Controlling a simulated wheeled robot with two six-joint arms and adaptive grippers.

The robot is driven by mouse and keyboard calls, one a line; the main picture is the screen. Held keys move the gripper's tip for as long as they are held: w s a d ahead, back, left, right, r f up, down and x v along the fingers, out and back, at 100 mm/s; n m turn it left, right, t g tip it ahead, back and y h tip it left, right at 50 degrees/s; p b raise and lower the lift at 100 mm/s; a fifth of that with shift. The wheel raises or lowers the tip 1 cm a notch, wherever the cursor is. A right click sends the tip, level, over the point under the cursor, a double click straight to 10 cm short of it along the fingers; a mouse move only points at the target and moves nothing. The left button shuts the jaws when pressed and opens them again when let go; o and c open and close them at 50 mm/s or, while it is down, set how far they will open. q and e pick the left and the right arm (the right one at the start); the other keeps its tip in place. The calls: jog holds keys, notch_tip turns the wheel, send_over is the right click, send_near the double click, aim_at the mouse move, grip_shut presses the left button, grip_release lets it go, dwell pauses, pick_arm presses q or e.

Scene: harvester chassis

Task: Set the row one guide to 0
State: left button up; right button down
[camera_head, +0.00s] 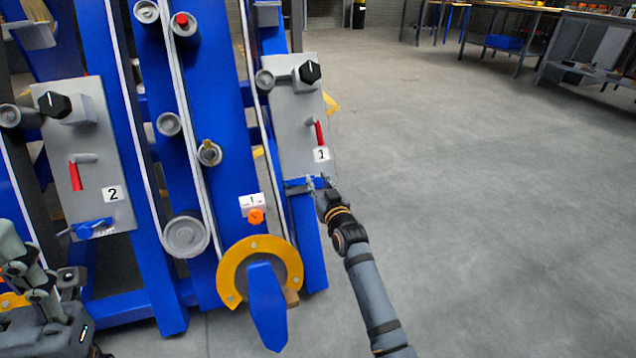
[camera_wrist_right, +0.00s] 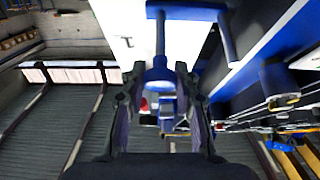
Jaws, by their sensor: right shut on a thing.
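Panel 1 (camera_head: 290,120) is a grey plate with a white label "1" (camera_head: 321,155) on the blue machine. At its lower end is a blue handle (camera_head: 297,188); in the right wrist view the handle's stem and round end (camera_wrist_right: 160,75) show in front of the white plate. My right gripper (camera_head: 318,184) reaches it from below right. Its fingers (camera_wrist_right: 160,85) stand on both sides of the blue end, shut on it. I cannot read any scale beside this handle.
A black knob (camera_head: 310,72) and a red lever (camera_head: 319,132) sit higher on panel 1. Panel 2 (camera_head: 65,150) at left has a similar blue handle (camera_head: 92,228). An orange knob (camera_head: 256,216) and yellow ring (camera_head: 232,270) lie left of my right gripper.

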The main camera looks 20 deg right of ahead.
jog(key=d+p, duration=0.1)
jog(key=d, duration=0.2)
jog(key=shift+d, duration=0.1)
jog(key=c, duration=1.5)
grip_release()
jog(key=o, duration=0.5)
jog(key=shift+d, duration=0.2)
